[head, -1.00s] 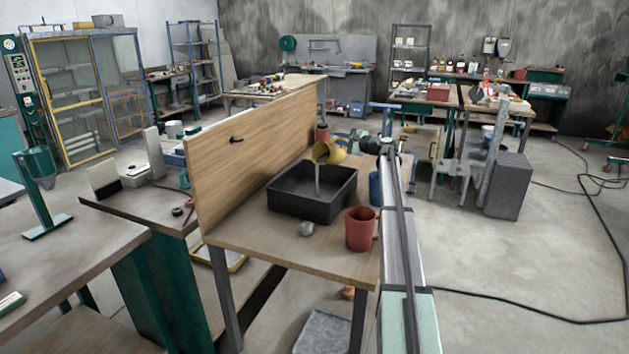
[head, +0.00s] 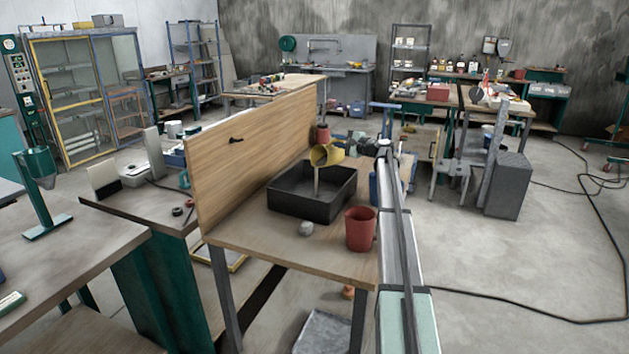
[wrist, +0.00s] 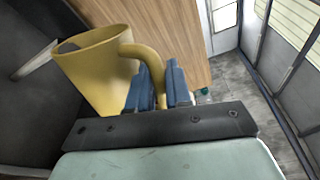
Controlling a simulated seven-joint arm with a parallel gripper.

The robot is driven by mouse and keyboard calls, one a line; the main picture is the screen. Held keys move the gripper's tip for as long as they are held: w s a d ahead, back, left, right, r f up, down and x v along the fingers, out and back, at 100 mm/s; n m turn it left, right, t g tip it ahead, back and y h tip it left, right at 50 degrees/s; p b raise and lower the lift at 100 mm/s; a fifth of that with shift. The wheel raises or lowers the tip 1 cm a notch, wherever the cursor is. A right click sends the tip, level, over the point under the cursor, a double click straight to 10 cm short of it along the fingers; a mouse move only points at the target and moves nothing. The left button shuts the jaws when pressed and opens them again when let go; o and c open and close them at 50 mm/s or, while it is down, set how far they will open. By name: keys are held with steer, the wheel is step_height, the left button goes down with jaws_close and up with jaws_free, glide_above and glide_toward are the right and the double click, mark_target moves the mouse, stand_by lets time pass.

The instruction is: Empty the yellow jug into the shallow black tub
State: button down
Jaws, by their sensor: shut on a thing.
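The yellow jug (head: 327,155) is tilted over the shallow black tub (head: 312,207) in the head view. A grey stream runs from its mouth down into the tub. In the wrist view the jug (wrist: 100,70) is large at the left, with its handle between the blue fingers of my gripper (wrist: 160,88). My gripper is shut on that handle. In the head view my gripper (head: 348,146) is small beside the jug, and its fingers are hard to make out.
A red mug (head: 360,230) stands in front of the tub on the table, near a small grey lump (head: 306,228). A wooden panel (head: 250,150) rises along the table's left side. A red container (head: 323,133) stands behind the jug, and a blue one (head: 374,188) is right of the tub.

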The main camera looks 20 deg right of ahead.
mark_target(333, 140)
steer(key=shift+s+a+f+n, duration=0.1)
steer(key=shift+s+a+n, duration=0.2)
steer(key=shift+a+n, duration=0.3)
steer(key=shift+s+a+r+n, duration=0.3)
steer(key=shift+a+n, duration=0.25)
steer(key=shift+s+a+r+n, duration=0.25)
steer(key=shift+a+n, duration=0.3)
stand_by(1.0)
